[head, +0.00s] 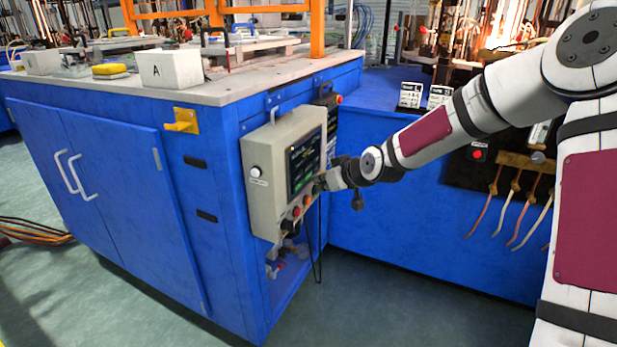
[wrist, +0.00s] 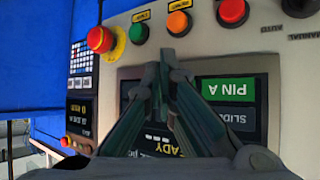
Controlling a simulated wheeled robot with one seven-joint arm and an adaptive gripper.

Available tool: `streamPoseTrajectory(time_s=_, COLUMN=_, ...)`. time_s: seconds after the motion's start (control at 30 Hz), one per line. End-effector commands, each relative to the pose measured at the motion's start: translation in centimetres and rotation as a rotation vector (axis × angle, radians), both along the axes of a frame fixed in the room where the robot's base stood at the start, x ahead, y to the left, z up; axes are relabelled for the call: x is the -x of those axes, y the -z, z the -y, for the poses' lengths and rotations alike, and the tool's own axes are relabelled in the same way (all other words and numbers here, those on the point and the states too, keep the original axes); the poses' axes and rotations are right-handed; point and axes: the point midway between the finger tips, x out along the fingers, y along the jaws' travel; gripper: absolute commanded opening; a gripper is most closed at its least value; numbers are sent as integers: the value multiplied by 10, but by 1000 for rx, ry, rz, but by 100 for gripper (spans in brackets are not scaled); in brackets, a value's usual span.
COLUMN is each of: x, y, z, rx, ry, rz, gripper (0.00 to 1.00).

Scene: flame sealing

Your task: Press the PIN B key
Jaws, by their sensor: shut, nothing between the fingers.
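The control panel (head: 261,187) is a beige box on the side of the blue cabinet, with a dark screen (head: 301,165). In the wrist view the panel appears upside down. A green key marked PIN A (wrist: 228,90) and a dark key marked SLIDE (wrist: 238,117) show right of my fingers. No PIN B label is readable; my fingers cover the screen area left of PIN A. My gripper (wrist: 166,62) is shut and empty, its fingers pointing across the screen. In the head view my gripper (head: 321,185) is at the screen's lower right; contact cannot be told.
A red emergency button (wrist: 100,39), a green button (wrist: 138,33), an orange button (wrist: 178,22) and a red button (wrist: 232,11) sit close to my fingertips. A keypad unit (wrist: 82,65) is at the left. A white block marked A (head: 170,69) stands on the cabinet top.

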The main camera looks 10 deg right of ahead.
Motion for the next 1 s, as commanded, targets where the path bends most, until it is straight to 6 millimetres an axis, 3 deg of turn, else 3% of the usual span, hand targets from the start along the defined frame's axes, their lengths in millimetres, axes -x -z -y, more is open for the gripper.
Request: streamPoseTrajectory(time_s=1.0, x=-7, y=-1, z=-9, rx=1, ry=-1, rz=0, gripper=0)
